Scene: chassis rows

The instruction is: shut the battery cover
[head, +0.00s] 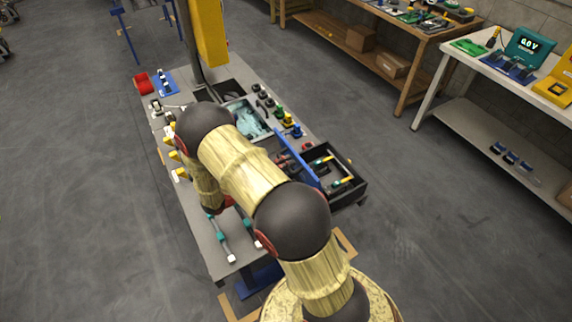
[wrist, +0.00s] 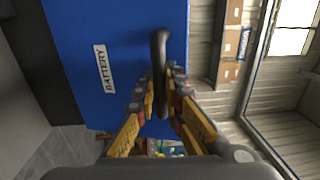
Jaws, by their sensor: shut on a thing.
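The battery cover is a blue panel (head: 298,160) standing raised along the left edge of an open dark box (head: 352,197) in the head view. In the wrist view the blue cover (wrist: 75,45) fills the upper left and carries a white BATTERY label (wrist: 104,68). A dark bar handle (wrist: 160,42) stands off its face. My gripper (wrist: 162,78) is shut on this handle, one finger on each side. In the head view my arm hides the gripper and the handle.
The box holds several small coloured parts. A grey table (head: 205,245) carries a tray (head: 246,118), knobs and rods left of it. A yellow post (head: 209,35) rises behind. A white shelf bench (head: 455,95) stands to the right, with clear floor between.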

